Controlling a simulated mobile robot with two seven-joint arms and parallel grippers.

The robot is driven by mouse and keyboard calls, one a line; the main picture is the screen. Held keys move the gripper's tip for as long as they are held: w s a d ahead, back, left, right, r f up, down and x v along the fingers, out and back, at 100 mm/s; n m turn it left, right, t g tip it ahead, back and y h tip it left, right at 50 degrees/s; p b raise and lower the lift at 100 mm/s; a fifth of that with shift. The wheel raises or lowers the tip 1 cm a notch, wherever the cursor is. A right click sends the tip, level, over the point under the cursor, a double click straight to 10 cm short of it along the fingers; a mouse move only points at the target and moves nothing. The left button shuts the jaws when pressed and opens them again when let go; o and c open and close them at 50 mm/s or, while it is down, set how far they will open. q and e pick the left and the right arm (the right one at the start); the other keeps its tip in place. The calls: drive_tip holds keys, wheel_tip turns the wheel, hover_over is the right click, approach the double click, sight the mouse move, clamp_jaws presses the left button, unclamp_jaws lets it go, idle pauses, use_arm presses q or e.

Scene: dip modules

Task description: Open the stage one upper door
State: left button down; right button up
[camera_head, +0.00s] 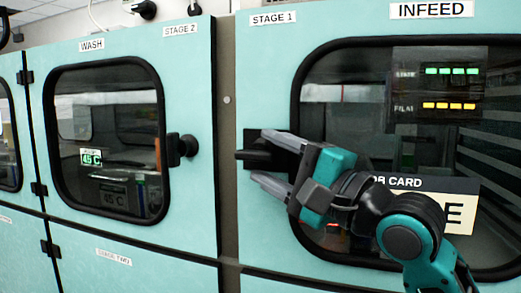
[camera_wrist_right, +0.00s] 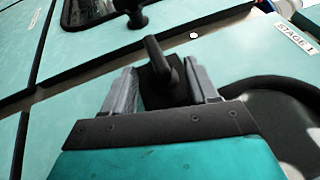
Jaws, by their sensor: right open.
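The stage one upper door (camera_head: 262,60) is a teal panel with a black-framed window, under the labels STAGE 1 and INFEED. It looks shut against the grey post. Its black handle (camera_head: 256,153) is at the door's left edge, partly hidden by my fingers. My right gripper (camera_head: 262,160) is open, with one finger above the handle and one below it. In the right wrist view the handle (camera_wrist_right: 164,68) stands between the two grey fingers of the gripper (camera_wrist_right: 160,80). I cannot tell whether the fingers touch it. My left gripper is not in view.
The stage two WASH door (camera_head: 195,80) is left of the grey post (camera_head: 228,130), with its own black knob (camera_head: 184,147). Lower teal panels (camera_head: 130,270) lie beneath. A job card (camera_head: 450,195) shows on the infeed door behind my right arm.

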drive_tip(key=shift+x, duration=1.35)
drive_tip(key=shift+c, duration=0.2)
clamp_jaws()
